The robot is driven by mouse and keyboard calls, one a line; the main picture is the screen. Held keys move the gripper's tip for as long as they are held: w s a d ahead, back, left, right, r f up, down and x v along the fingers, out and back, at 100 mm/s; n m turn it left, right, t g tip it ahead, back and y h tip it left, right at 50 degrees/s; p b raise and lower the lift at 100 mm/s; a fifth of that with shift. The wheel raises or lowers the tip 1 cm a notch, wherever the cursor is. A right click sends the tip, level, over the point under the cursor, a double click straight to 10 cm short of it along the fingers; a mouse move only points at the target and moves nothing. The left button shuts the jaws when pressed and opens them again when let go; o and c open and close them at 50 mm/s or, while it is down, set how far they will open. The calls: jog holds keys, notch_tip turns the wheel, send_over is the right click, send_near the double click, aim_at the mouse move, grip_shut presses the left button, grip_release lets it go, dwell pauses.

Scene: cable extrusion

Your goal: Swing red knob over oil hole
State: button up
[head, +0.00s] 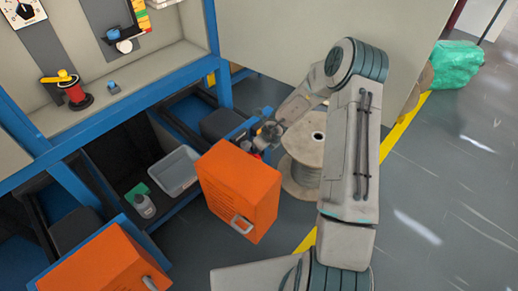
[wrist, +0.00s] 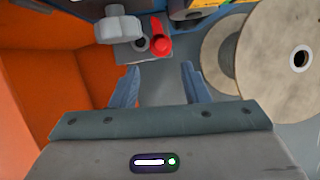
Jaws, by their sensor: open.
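The red knob (wrist: 160,42) shows at the top middle of the wrist view, on a grey plate. A small round dark spot, possibly the oil hole (wrist: 140,44), lies just left of it; I cannot tell whether the knob partly covers it. My gripper (wrist: 158,80) is open and empty, its two blue-grey fingers pointing toward the knob with a gap between. In the head view my gripper (head: 268,132) is beside the blue frame, behind the orange cabinet door; the knob is too small to make out clearly there.
The orange door (head: 240,190) stands close on the left of my gripper; its orange inside (wrist: 40,90) fills the wrist view's left. A grey clamp handle (wrist: 118,24) is left of the knob. A cable spool (head: 305,150) stands close on the right.

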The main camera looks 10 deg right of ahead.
jog(key=shift+p+v, duration=0.45)
jog(key=shift+v, duration=1.75)
jog(key=shift+c, duration=0.2)
